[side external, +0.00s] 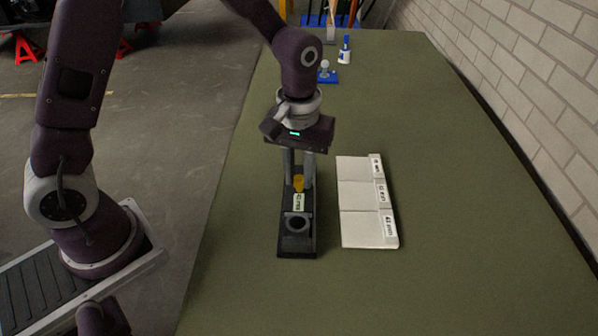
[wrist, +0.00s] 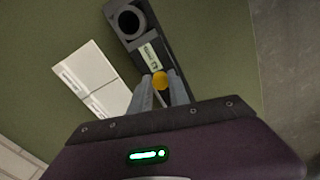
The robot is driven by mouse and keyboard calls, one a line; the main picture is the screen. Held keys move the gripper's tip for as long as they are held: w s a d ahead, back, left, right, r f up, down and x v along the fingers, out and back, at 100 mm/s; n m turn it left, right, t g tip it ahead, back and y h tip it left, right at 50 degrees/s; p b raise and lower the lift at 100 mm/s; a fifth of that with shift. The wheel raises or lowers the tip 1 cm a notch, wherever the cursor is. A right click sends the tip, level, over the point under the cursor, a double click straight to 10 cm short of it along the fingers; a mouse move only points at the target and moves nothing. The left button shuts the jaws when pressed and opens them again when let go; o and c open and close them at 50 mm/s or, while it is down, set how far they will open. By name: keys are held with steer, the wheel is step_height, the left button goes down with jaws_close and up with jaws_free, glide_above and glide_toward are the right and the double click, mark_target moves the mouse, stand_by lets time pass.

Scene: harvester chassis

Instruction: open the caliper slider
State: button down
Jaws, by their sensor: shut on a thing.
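The caliper is a long black device (side external: 297,245) lying on the green table, with a round dark ring at its near end and a white label on it. In the wrist view its body (wrist: 135,42) runs away from my gripper. A yellow-orange slider knob (side external: 299,181) stands on it beyond the label; it also shows in the wrist view (wrist: 160,80). My gripper (side external: 299,184) points down over the caliper and is shut on the slider; in the wrist view the fingertips (wrist: 159,84) sit around the yellow knob. The far end of the caliper is hidden behind my gripper.
A white tray with three labelled sections (side external: 358,228) lies just right of the caliper. A blue stand (side external: 327,77) and a white-and-blue bottle (side external: 345,52) stand at the back. A brick wall (side external: 540,80) runs along the right. The near table is clear.

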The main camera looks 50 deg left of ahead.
steer(key=shift+w+a, duration=0.9)
steer(key=c, duration=1.2)
jaws_free()
steer(key=shift+c, duration=0.2)
step_height(320, 180, up, 7)
steer(key=shift+r, duration=0.1)
